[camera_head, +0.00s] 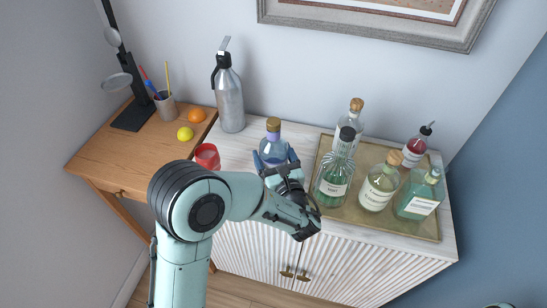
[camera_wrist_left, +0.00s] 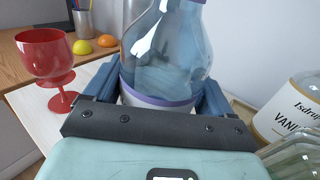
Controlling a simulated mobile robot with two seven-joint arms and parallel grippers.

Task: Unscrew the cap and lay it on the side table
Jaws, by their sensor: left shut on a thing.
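A blue glass bottle (camera_head: 270,150) with a gold-brown cap (camera_head: 273,124) is upright at the white cabinet (camera_head: 235,150). The cap sits on the bottle's neck. My left gripper (camera_head: 277,158) is shut around the bottle's body, one finger on each side. In the left wrist view the bottle (camera_wrist_left: 165,45) fills the space between the fingers; its cap is out of frame. Whether its base touches the cabinet top is hidden. The wooden side table (camera_head: 120,150) adjoins the cabinet on the left. My right gripper does not show.
A red goblet (camera_head: 207,156) stands left of the bottle, and a steel siphon (camera_head: 229,95) behind it. A tray (camera_head: 350,210) with several bottles fills the right. The side table holds a lemon (camera_head: 185,133), an orange (camera_head: 197,115), a pencil cup (camera_head: 166,107) and a black stand (camera_head: 133,115); its front is clear.

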